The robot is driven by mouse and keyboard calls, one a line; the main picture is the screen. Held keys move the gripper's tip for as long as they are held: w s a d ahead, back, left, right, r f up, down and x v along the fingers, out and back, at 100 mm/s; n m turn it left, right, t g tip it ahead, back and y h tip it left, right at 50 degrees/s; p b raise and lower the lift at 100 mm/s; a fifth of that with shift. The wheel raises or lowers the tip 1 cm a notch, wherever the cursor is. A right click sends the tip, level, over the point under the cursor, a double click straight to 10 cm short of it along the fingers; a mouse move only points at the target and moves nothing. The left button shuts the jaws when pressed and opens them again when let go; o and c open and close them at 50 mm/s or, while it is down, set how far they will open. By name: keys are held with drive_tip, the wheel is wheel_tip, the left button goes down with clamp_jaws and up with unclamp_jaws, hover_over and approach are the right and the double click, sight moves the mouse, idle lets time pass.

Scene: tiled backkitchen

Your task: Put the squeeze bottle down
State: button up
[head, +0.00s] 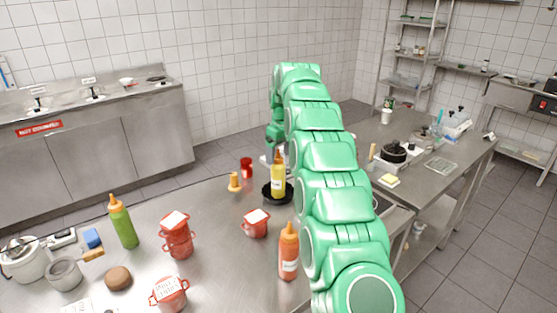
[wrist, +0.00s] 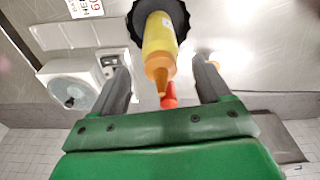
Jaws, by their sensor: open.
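A yellow squeeze bottle (head: 278,180) with an orange nozzle stands upright at the black scalloped dish (head: 289,197) on the steel table. Its base is inside or against the dish; I cannot tell exactly. In the wrist view the bottle (wrist: 160,38) and the black dish (wrist: 178,10) show ahead of my gripper (wrist: 160,65). The fingers are apart, one on each side of the bottle's nozzle end, with visible gaps and no contact. In the head view my gripper is mostly hidden behind the bottle and my green arm.
An orange-red squeeze bottle (head: 289,252) stands close to my arm. A green squeeze bottle (head: 123,222), stacked red pots (head: 178,240), a red pot (head: 255,224) and a small orange piece (head: 234,182) stand around. A red cup (head: 246,167) is near the far edge. Bare steel lies between them.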

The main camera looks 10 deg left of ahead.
drive_tip(key=shift+s+d+r, duration=0.1)
drive_tip(key=shift+d+r, duration=0.1)
drive_tip(key=shift+r, duration=1.8)
drive_tip(key=shift+s+d+r, duration=0.15)
drive_tip(key=shift+r, duration=0.05)
drive_tip(key=s+d+r+m+g, duration=0.15)
drive_tip(key=s+d+r, duration=0.25)
drive_tip(key=s+d, duration=0.5)
drive_tip(key=s+d+r+m, duration=0.3)
drive_tip(key=s+d, duration=0.3)
drive_tip(key=s, duration=0.7)
drive_tip(key=s+d+f+m, duration=0.2)
drive_tip(key=s+d+f, duration=0.1)
drive_tip(key=s, duration=0.9)
drive_tip(key=s+d+f+m, duration=0.2)
drive_tip(key=s+d+f, duration=0.2)
drive_tip(key=s, duration=0.9)
drive_tip(key=s+d+f+m+g+h, duration=0.1)
drive_tip(key=s+d+f+m, duration=0.1)
drive_tip(key=s, duration=1)
drive_tip(key=shift+s+d+f, duration=0.15)
drive_tip(key=shift+d+f, duration=0.5)
drive_tip(key=shift+d, duration=0.3)
